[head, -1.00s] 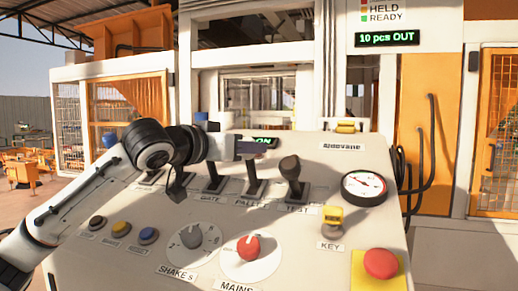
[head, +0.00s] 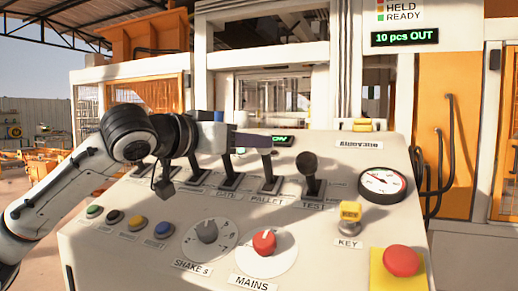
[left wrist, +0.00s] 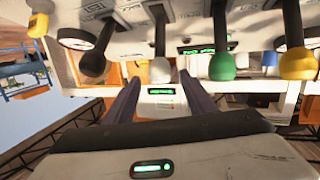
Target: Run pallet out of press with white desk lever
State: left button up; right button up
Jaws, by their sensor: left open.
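The desk lever labelled PALLET (head: 269,168) stands upright in its slot on the sloped desk; its knob is hidden behind my left fingers in the head view. In the left wrist view its white knob (left wrist: 160,70) shows between the tips of my left gripper (left wrist: 160,80), with a gap on each side. My left gripper (head: 268,142) is open, reaching across from the left at knob height. The press (head: 265,90) stands behind the desk; I cannot make out a pallet in it. My right gripper is not in view.
The black TEST lever (head: 308,170) stands just right of the white one. The green knob (left wrist: 222,66) is on its other side. Several buttons, two dials, a key and a red stop button (head: 401,261) cover the desk. A sign (head: 404,37) reads 10 pcs OUT.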

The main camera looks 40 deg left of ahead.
pick_arm(q)
jog(key=s, duration=0.3)
jog(key=s+b, duration=0.1)
jog(key=shift+s+d+r, duration=0.1)
jog(key=shift+s+r, duration=0.2)
dwell(0.9)
